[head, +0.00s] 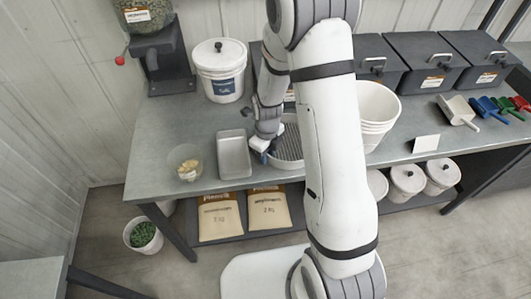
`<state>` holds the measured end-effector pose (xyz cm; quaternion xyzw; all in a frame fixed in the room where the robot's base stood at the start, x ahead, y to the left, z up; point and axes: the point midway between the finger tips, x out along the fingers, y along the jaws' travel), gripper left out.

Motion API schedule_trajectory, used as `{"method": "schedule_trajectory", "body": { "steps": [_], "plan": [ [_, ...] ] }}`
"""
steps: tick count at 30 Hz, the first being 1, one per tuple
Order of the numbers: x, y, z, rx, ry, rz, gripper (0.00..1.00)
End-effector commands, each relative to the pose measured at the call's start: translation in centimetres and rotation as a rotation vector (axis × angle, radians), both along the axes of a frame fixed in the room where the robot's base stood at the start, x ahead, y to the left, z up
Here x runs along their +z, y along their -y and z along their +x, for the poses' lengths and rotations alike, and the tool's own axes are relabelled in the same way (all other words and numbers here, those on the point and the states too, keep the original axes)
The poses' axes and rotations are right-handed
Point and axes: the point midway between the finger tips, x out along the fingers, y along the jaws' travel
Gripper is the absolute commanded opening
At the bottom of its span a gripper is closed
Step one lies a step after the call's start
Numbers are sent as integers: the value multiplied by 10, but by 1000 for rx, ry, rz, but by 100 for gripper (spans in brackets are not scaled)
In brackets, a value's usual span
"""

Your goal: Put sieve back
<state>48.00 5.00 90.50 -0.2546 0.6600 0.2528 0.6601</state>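The sieve (289,143), a round grey pan with a slotted bottom, is on the grey workbench (163,120) near its front edge. My arm hides part of its right side. My gripper (262,152) is at the sieve's left rim, between the sieve and a grey metal tray (234,154). The fingers are small and partly hidden, so I cannot tell whether they are closed on the rim.
A glass bowl (188,163) stands left of the tray. A white lidded bucket (220,72) and a seed dispenser (150,50) are behind. Stacked white buckets (378,108), dark bins (425,60) and coloured scoops (487,107) are to the right. Paper sacks (220,216) lie below.

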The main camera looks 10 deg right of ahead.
Motion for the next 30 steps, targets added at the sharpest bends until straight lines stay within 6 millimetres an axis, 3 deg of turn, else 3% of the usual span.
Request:
{"method": "schedule_trajectory", "body": {
  "steps": [8, 21, 30],
  "plan": [
    [12, -1, 1, 1, 5, 0, 25],
    [92, -1, 1, 2, 6, 1, 25],
    [123, -1, -1, 15, 4, 1, 25]
  ]
}}
